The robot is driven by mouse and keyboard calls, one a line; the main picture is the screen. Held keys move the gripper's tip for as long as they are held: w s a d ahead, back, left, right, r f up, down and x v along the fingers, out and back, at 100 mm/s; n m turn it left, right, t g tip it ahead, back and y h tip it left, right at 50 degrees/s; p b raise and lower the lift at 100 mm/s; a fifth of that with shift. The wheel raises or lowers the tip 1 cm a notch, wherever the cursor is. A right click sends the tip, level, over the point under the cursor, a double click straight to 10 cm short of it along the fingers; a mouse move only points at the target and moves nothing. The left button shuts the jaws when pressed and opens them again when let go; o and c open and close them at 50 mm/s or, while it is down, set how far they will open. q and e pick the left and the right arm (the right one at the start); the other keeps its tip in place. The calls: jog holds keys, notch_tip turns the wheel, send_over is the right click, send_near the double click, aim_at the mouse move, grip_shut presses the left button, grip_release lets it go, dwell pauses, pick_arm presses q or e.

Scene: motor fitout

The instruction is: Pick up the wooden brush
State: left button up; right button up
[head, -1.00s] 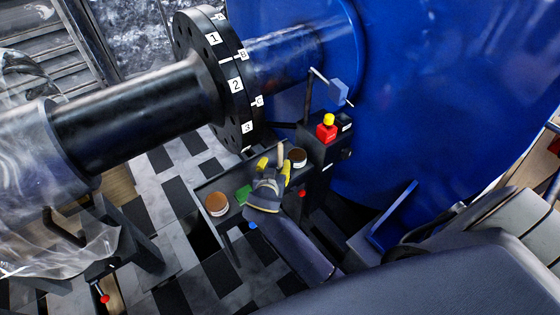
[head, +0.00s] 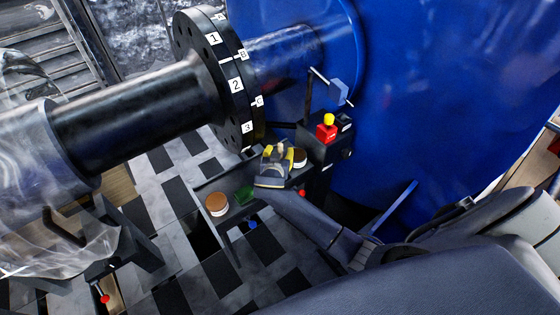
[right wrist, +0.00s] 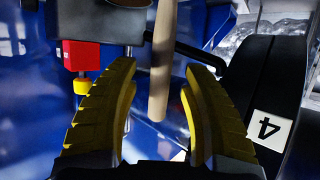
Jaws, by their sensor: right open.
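The wooden brush shows as a pale round handle (right wrist: 162,65) in the right wrist view. It runs down from the top edge and its free end lies in the gap between my fingers; its head is out of sight. My right gripper (right wrist: 150,105) has yellow ribbed fingers, spread wide on either side of the handle with space to both. In the head view my right gripper (head: 279,153) is over the back of the small dark tray and mostly hides the brush. My left gripper is not in view.
The tray (head: 233,216) also holds a brown-topped tin (head: 217,204), a green item (head: 244,194) and another tin (head: 299,157). A red block with a yellow knob (head: 327,129) stands close behind. The numbered black flange (head: 222,85) is at upper left, the blue motor housing (head: 440,90) at right.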

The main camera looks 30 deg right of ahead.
jog(key=shift+w+d+f, duration=0.15)
jog(key=shift+w, duration=0.05)
jog(key=shift+c, duration=0.4)
grip_shut()
